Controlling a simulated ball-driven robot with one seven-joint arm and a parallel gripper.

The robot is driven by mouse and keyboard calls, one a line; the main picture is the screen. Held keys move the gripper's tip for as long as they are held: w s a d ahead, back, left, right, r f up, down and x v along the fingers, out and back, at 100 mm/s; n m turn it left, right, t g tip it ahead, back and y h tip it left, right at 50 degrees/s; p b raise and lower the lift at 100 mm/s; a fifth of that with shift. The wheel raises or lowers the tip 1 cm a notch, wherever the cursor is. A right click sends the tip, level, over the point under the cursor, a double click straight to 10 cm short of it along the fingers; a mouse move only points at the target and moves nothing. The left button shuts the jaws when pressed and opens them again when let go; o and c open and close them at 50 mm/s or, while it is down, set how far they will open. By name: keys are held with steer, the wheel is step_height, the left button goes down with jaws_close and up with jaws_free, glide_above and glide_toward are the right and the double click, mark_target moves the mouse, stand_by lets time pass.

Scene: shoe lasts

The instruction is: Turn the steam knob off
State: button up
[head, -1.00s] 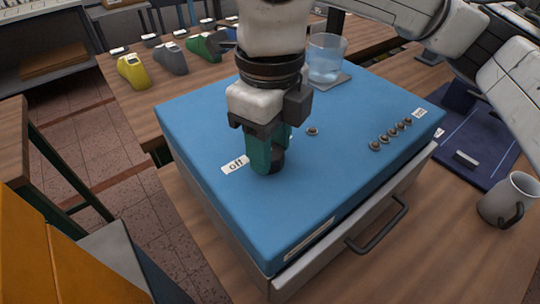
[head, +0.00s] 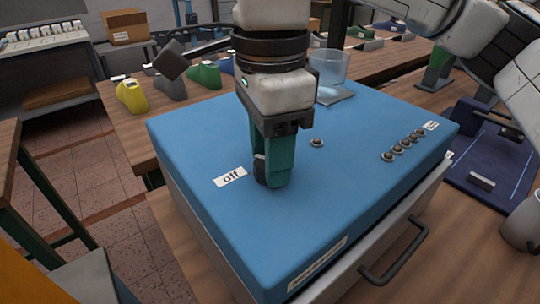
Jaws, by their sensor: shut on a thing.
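The steam knob (head: 260,168) is a small dark piece on the top of a blue box (head: 340,190), mostly hidden by my fingers. A white label reading "off" (head: 230,177) lies on the box top just left of it. My gripper (head: 273,172) points straight down over the knob, its green fingers shut on it. The knob's pointing direction cannot be made out behind the fingers.
Several metal buttons (head: 402,148) and a single one (head: 317,142) stand on the box top. A glass beaker (head: 328,70) is behind. The drawer handle (head: 398,258) juts out in front. A mug (head: 522,222) stands at right.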

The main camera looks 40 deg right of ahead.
steer(key=shift+n, duration=1.6)
steer(key=o, duration=1.1)
steer(key=shift+b, duration=0.3)
steer(key=shift+c, duration=0.2)
step_height(320, 180, up, 11)
steer(key=p, duration=0.1)
steer(key=shift+f, duration=0.1)
